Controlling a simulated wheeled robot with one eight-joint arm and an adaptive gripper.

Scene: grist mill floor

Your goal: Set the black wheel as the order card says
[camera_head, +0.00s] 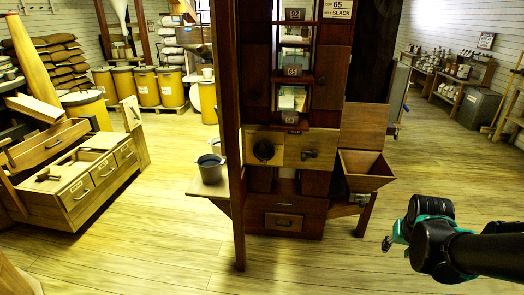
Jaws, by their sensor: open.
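The black wheel (264,150) is a small dark round wheel on the left pale wood panel at the front of the tall mill cabinet. Its setting is too small to read. A white card (338,8) at the top right of the cabinet is cut off by the frame; "65" and "SLACK" are legible on it. I cannot tell whether it is the order card. My gripper (387,243) is at the lower right, open, low in front of the cabinet's right side, well apart from the wheel. My arm partly hides it.
A dark crank handle (309,155) sits right of the wheel. A wooden hopper (365,170) juts out at the cabinet's right. A wooden post (230,120) stands left of the wheel, beside a grey bucket (211,168) on a shelf. The floor (310,262) in front is clear.

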